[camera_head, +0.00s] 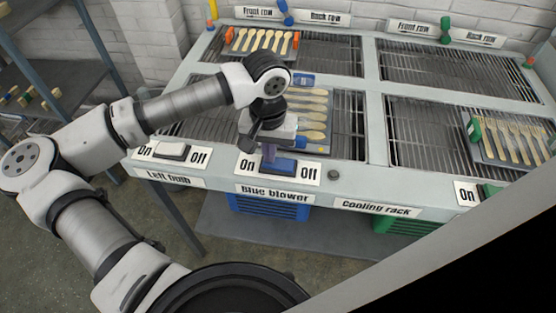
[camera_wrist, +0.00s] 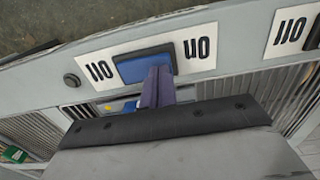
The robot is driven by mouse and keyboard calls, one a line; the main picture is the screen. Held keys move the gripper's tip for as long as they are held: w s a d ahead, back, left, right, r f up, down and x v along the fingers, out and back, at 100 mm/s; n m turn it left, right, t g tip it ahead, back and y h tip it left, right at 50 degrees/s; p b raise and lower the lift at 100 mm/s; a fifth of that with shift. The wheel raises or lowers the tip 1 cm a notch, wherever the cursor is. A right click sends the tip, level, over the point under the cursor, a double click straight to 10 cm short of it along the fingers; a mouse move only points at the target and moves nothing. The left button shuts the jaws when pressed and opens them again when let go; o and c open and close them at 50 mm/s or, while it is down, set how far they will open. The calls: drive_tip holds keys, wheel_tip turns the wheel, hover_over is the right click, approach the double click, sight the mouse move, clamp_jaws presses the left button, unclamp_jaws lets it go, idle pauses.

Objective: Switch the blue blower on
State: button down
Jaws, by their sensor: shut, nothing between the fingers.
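The blue rocker switch (camera_head: 286,164) sits on a white plate on the front ledge, between the words On and Off and above the label Blue blower (camera_head: 275,194). It also shows in the wrist view (camera_wrist: 135,70), with the words upside down. My gripper (camera_head: 268,156) is shut and empty, pointing down at the switch. In the wrist view the fingertips (camera_wrist: 160,69) overlap the On-side half of the rocker. I cannot tell whether they touch it or which way it is tilted. The blue blower (camera_head: 268,207) is below the ledge, its state not visible.
A white switch (camera_head: 173,150) is to the left and a green switch (camera_head: 490,191) to the far right. Behind are racks with trays of wooden spoons (camera_head: 262,41), (camera_head: 312,115), (camera_head: 505,140). A small dark knob (camera_head: 333,174) is right of the blue switch.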

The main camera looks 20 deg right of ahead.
drive_tip(key=shift+f, duration=0.25)
drive_tip(key=shift+r+p, duration=1.1)
drive_tip(key=shift+r, duration=2.45)
